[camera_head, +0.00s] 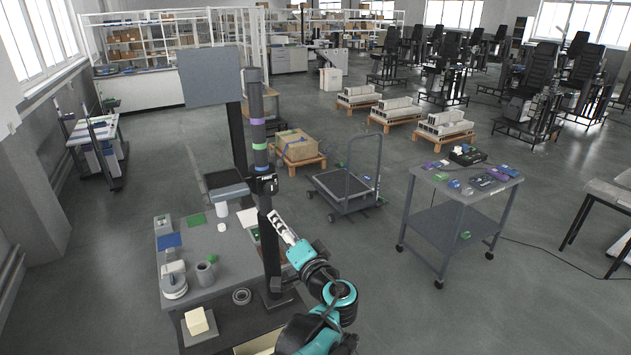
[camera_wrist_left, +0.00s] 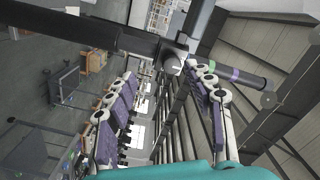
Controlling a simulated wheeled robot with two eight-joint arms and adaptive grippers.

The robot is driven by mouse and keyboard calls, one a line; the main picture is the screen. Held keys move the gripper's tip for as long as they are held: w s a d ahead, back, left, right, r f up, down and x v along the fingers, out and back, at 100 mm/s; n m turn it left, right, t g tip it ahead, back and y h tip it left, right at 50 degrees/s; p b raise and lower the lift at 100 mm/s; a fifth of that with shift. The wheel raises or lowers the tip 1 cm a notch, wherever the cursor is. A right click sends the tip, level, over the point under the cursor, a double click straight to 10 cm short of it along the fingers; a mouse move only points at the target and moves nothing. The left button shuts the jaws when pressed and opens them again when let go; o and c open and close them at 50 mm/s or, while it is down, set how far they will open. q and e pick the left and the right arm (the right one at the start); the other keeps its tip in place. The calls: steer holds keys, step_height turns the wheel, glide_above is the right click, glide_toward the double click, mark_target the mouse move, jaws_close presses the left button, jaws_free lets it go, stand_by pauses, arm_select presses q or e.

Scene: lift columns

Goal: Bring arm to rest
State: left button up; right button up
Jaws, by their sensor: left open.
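My left arm, teal and black, rises from the bottom of the head view. Its left gripper (camera_head: 280,227) points up beside the lower part of the dark lift column (camera_head: 256,130). The column carries purple, green and blue bands and a small black clamp (camera_head: 265,184). In the left wrist view the gripper's two purple-padded fingers (camera_wrist_left: 160,88) stand wide apart. A round pale knob (camera_wrist_left: 172,64) on the dark column shows between and beyond the fingertips; I see nothing gripped. Whether a finger touches the column cannot be told. My right gripper is not in view.
A flat grey panel (camera_head: 209,76) stands behind the column. A cart (camera_head: 345,188) and a tool trolley (camera_head: 463,190) stand right, with open floor between.

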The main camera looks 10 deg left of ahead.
arm_select(q)
steer(key=s+a+f+n+g+h+b, duration=0.1)
steer(key=s+a+f+g+b, duration=0.15)
steer(key=s+f+b, duration=0.35)
steer(key=s+a+f+n+g+h+b, duration=0.1)
steer(key=s+a+f+g+h, duration=0.15)
steer(key=f, duration=0.55)
steer(key=s+a+f+n+g+h+b, duration=0.1)
steer(key=s+a+f+b, duration=0.3)
steer(key=s+f, duration=0.25)
steer(key=s+d+f+n+h+b, duration=0.1)
steer(key=s+d+f+h+b, duration=0.1)
steer(key=s+f, duration=0.3)
steer(key=s+d+f+n+g+h+b, duration=0.1)
steer(key=s+d+f+h+b, duration=0.2)
steer(key=f, duration=0.6)
steer(key=s+d+b, duration=0.1)
steer(key=s+b, duration=0.1)
steer(key=shift+s+f+h, duration=0.25)
steer(key=shift+s+h, duration=0.1)
steer(key=shift+s, duration=0.05)
